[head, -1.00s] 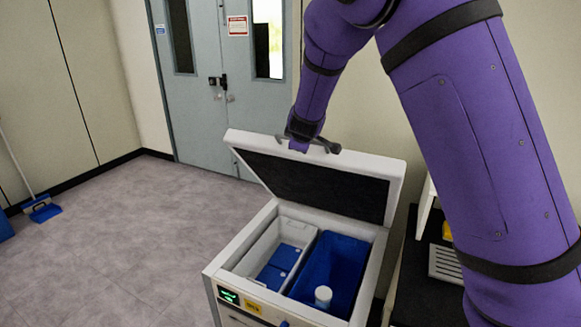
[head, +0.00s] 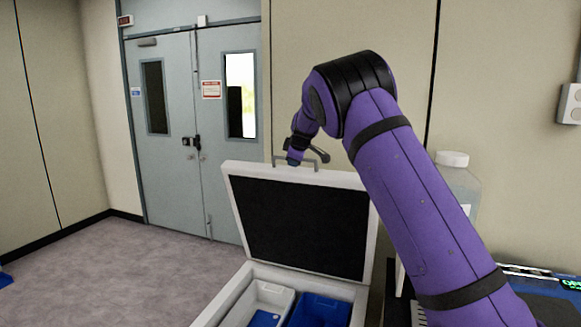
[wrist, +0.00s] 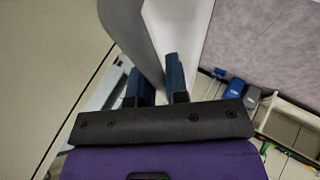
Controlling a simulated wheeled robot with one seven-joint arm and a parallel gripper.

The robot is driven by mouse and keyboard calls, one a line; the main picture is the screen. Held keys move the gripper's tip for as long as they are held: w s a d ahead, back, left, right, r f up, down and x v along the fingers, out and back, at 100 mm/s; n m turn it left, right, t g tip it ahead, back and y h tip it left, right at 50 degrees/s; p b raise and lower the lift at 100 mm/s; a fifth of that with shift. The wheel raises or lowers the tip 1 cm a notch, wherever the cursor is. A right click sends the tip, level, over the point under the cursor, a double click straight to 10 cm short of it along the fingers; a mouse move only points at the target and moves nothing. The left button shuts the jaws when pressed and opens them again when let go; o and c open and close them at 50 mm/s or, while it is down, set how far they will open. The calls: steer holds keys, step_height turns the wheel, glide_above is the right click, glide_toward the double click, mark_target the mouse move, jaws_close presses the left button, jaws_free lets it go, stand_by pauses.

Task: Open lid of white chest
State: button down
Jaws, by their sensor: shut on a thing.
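The white chest (head: 238,297) stands at the lower middle of the head view. Its lid (head: 300,222), white-rimmed with a black inner face, is raised to a steep angle. A grey bar handle (head: 311,165) runs along the lid's top edge. My gripper (head: 295,157) is at this handle, its fingers mostly hidden by the wrist. In the wrist view, my gripper's two blue fingers (wrist: 157,84) are shut on a grey curved piece (wrist: 135,38), which appears to be the handle.
Inside the chest are a white bin (head: 268,296) and a blue bin (head: 322,311). Grey double doors (head: 193,130) stand behind to the left, with clear floor (head: 120,270) before them. A large capped bottle (head: 455,185) stands right of the chest, partly behind my arm.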

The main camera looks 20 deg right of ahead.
steer(key=shift+w+d, duration=0.25)
steer(key=shift+w, duration=0.1)
steer(key=c, duration=1.1)
jaws_free()
steer(key=shift+c, duration=0.2)
steer(key=shift+r, duration=0.15)
steer(key=v, duration=1)
steer(key=shift+s+r, duration=0.2)
steer(key=shift+r, duration=0.05)
